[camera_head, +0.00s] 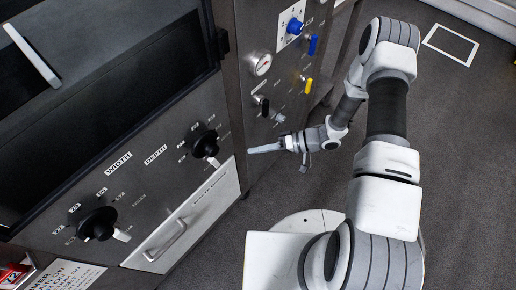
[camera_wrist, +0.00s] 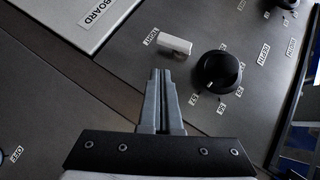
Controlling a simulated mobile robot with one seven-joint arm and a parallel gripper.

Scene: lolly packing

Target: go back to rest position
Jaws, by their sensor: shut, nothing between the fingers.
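My gripper (camera_head: 252,150) reaches left from my arm toward the dark machine front. Its fingertips are near the edge between the knob panel and the narrower side panel. In the wrist view my gripper (camera_wrist: 160,74) has its two grey fingers together, with nothing between them. The fingertips point toward a white switch (camera_wrist: 175,46) with a label beside it, and a black knob (camera_wrist: 217,71) is to their right. I cannot tell whether the fingers touch the panel.
The machine has two black knobs (camera_head: 97,223) (camera_head: 206,146) and a metal handle (camera_head: 166,240). The side panel has a gauge (camera_head: 261,64), a blue knob (camera_head: 295,26), and blue (camera_head: 313,45), yellow (camera_head: 308,85) and black (camera_head: 265,107) levers. Grey floor (camera_head: 455,150) lies open at right.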

